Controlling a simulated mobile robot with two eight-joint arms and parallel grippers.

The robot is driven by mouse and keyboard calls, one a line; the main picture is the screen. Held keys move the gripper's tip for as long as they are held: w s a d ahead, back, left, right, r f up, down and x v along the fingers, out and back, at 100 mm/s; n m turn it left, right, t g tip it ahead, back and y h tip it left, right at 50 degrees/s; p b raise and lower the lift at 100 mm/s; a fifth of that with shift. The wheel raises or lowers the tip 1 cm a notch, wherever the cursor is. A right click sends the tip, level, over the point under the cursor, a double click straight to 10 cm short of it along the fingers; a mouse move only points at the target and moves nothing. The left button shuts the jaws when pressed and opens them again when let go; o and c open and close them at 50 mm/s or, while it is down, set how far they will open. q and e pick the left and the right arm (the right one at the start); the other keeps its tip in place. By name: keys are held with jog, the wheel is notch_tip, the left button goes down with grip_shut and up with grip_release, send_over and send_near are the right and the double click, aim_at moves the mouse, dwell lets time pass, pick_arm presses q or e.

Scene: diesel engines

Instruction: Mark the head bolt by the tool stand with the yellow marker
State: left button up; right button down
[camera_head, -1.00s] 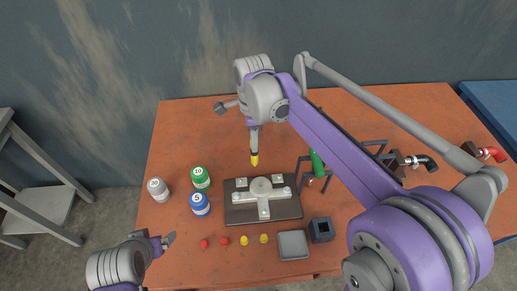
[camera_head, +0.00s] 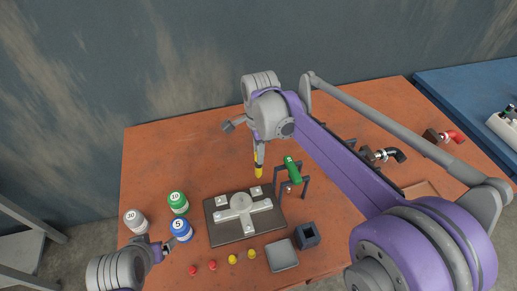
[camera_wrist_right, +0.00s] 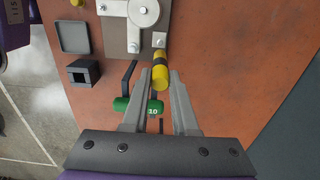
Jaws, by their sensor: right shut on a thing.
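My right gripper (camera_head: 258,150) is shut on the yellow marker (camera_head: 258,168), which points down above the table behind the engine plate (camera_head: 216,233). In the right wrist view the yellow marker (camera_wrist_right: 160,72), with its black band, sits between the right gripper's fingertips (camera_wrist_right: 161,75). The plate's corner head bolt (camera_head: 255,191) is the one nearest the tool stand (camera_head: 305,187). In the right wrist view this head bolt (camera_wrist_right: 159,40) shows just beyond the marker, apparently apart from it. The stand bears a green cylinder (camera_head: 292,170). My left gripper (camera_head: 164,247) is at lower left; its jaws are unclear.
White (camera_head: 136,221), green (camera_head: 178,202) and blue (camera_head: 181,230) cans stand left of the plate. Red and yellow small pieces (camera_head: 232,259), a grey tray (camera_head: 282,255) and a dark square holder (camera_head: 307,236) lie in front. The table's back left is clear.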

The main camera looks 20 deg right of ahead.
aim_at(256, 164)
pick_arm(q)
jog(key=shift+s+f+b, duration=0.35)
jog(key=shift+f+b, duration=0.1)
jog(key=shift+f, duration=0.3)
jog(key=shift+s+f+b, duration=0.3)
jog(key=shift+f+b, duration=0.1)
jog(key=shift+f, duration=0.3)
jog(key=shift+s+f+b, duration=0.35)
jog(key=shift+f+b, duration=0.1)
jog(key=shift+f, duration=0.3)
pick_arm(e)
jog(key=shift+f, duration=3.05)
pick_arm(q)
jog(key=shift+f, duration=0.2)
pick_arm(e)
jog(key=shift+f, duration=0.25)
pick_arm(q)
jog(key=shift+s, duration=0.15)
pick_arm(e)
jog(key=shift+a+f, duration=0.1)
jog(key=shift+a, duration=0.35)
jog(key=shift+r, duration=0.2)
